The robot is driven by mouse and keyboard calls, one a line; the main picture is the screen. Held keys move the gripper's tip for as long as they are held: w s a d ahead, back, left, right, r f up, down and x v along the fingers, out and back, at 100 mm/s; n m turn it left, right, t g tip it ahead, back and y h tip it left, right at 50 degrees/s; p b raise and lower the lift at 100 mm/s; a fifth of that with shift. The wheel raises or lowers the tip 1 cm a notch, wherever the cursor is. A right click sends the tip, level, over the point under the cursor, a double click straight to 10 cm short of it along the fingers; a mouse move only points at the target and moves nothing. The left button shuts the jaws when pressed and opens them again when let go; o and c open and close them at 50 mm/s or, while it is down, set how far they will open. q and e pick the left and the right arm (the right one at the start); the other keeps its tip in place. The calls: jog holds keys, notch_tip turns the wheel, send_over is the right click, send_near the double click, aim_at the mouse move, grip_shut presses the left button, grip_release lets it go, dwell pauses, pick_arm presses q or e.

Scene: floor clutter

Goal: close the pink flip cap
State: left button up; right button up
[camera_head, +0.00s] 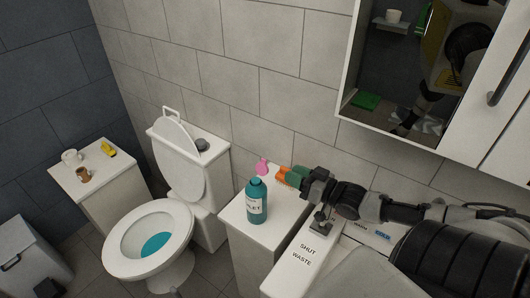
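A teal bottle (257,205) with a pale label stands upright on a white cabinet (236,214) beside the toilet. Its pink flip cap (262,167) stands raised above the bottle's neck, so it looks open. My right gripper (284,175) comes in from the right, its orange and green fingers just right of the pink cap and above the cabinet. Whether the fingers touch the cap, and how far apart they are, is too small to tell. My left gripper is not in view.
A toilet (183,238) with raised lid stands left of the cabinet. A mirrored wall cabinet (350,60) hangs above. A side cabinet (95,190) holds small items at left.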

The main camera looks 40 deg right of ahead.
aim_at(262, 167)
jog(key=p+x, duration=0.1)
jog(key=x, duration=0.9)
jog(key=shift+w+a+r, duration=0.1)
jog(key=shift+w+a, duration=0.05)
jog(key=shift+w, duration=0.2)
grip_shut()
